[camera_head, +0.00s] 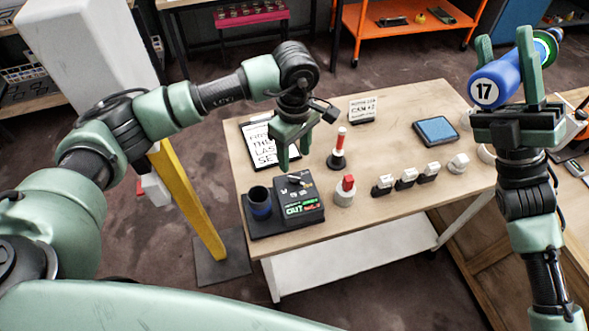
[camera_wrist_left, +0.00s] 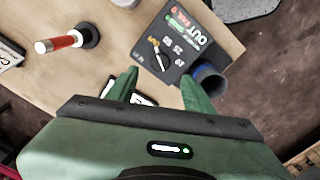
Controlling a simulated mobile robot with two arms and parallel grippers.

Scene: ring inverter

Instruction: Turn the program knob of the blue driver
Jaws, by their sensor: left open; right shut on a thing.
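A blue cylindrical driver (camera_head: 507,80) marked 17, with a green and white ring at its far end, is held up at the right by my right gripper (camera_head: 504,45), shut around it. On the wooden table, a dark panel (camera_head: 303,212) has lit text reading OUT and a small pointer knob (camera_head: 297,180) on top. A dark cup with a blue band (camera_head: 260,203) stands beside the panel. My left gripper (camera_head: 293,160) is open and empty, above and behind the panel, apart from the knob.
A red-and-white stick on a black base (camera_head: 338,150) stands right of my left gripper. A red-topped white piece (camera_head: 345,190) and several small black-and-white blocks (camera_head: 407,178) line the table. A clipboard (camera_head: 262,150), a sign card (camera_head: 362,109) and a blue pad (camera_head: 436,130) lie farther back.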

